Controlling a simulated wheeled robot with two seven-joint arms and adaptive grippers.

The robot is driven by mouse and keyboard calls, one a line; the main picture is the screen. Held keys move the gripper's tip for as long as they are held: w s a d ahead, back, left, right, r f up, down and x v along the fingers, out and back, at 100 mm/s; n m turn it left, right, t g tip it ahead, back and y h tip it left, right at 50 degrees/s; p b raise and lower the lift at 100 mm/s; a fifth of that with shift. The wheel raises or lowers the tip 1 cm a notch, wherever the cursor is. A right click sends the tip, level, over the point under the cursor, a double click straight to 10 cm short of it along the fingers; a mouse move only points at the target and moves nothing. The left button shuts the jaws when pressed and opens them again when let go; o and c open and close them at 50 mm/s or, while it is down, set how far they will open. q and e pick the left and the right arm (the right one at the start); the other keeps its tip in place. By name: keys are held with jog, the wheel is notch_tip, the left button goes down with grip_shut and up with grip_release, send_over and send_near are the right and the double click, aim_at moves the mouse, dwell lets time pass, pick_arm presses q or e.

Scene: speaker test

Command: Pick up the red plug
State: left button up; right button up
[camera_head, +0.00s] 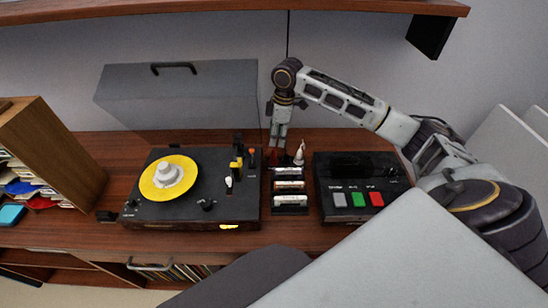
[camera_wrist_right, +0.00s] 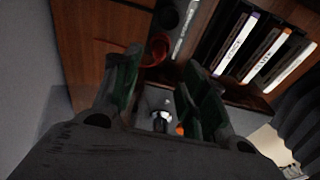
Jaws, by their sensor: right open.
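A dark red rounded thing (camera_wrist_right: 157,47), which looks like the red plug, shows in the right wrist view near the tips of my right gripper (camera_wrist_right: 163,62). It is dim, and I cannot tell whether the fingers touch it. In the head view my right gripper (camera_head: 277,150) points down between the turntable and the control box. Small red parts show at its fingertips, but the plug is not clear there. The right gripper is open. My left gripper is not in view.
The turntable (camera_head: 137,211) with a yellow disc (camera_head: 150,189) stands left of the gripper. A black control box (camera_head: 345,166) with coloured buttons stands right. A shelf (camera_head: 200,9) hangs above.

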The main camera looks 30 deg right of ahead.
aim_at(274, 151)
jog(key=shift+w+a+f, duration=0.1)
jog(key=shift+f, duration=0.8)
jog(key=shift+w+a+f, duration=0.1)
jog(key=shift+f, duration=0.75)
jog(key=shift+f, duration=0.1)
jog(key=shift+w+a+f, duration=0.1)
jog(key=shift+a+f, duration=0.05)
jog(key=shift+f, duration=1.1)
jog(key=shift+w+a+f, duration=0.1)
jog(key=shift+f, duration=1.15)
